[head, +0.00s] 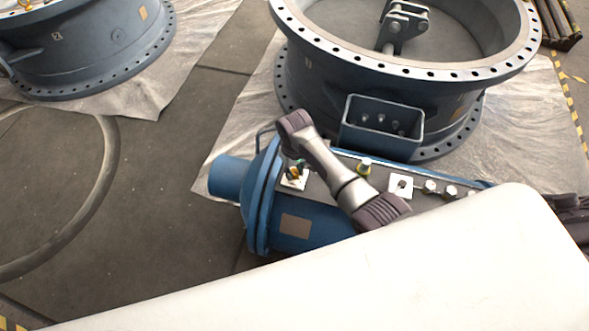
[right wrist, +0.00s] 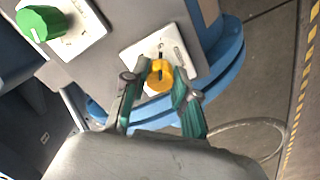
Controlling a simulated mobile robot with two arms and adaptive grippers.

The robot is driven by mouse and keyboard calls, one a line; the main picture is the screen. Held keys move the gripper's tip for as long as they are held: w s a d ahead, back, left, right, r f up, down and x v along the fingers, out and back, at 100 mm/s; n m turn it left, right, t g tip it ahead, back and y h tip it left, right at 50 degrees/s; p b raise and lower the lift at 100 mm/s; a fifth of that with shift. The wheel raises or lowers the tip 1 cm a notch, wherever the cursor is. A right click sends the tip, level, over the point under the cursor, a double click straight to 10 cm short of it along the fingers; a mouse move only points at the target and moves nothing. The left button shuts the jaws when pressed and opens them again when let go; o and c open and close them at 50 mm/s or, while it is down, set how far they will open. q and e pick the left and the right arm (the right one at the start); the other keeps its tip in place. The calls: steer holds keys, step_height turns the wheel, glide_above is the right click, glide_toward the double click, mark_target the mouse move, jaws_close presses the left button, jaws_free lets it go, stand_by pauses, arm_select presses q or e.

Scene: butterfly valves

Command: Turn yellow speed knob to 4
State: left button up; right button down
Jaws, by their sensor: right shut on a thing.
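The yellow speed knob (right wrist: 160,75) sits on a white square plate on the blue actuator, with a dark pointer line toward the top of the right wrist view. The marks on the plate are too small to read. My right gripper (right wrist: 159,88) is shut on the knob, one teal finger on each side. In the head view the knob (head: 293,174) shows small and partly covered by my right gripper (head: 297,170) near the actuator's left end. My left gripper is not in view.
A green knob (right wrist: 41,23) on another white plate is close by in the right wrist view. The blue actuator (head: 320,236) lies before a large round valve body (head: 345,85). Another valve (head: 90,45) stands at the back left. Open floor is at left.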

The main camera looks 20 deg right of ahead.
steer(key=shift+r+n+p, duration=0.15)
steer(key=shift+n+p, duration=0.65)
steer(key=shift+n, duration=0.3)
steer(key=n+p, duration=0.1)
steer(key=n, duration=0.1)
steer(key=shift+n, duration=0.3)
steer(key=n+p, duration=0.1)
steer(key=n, duration=0.2)
steer(key=shift+n+p, duration=0.3)
steer(key=shift+n, duration=1.7)
steer(key=c, duration=0.9)
jaws_free()
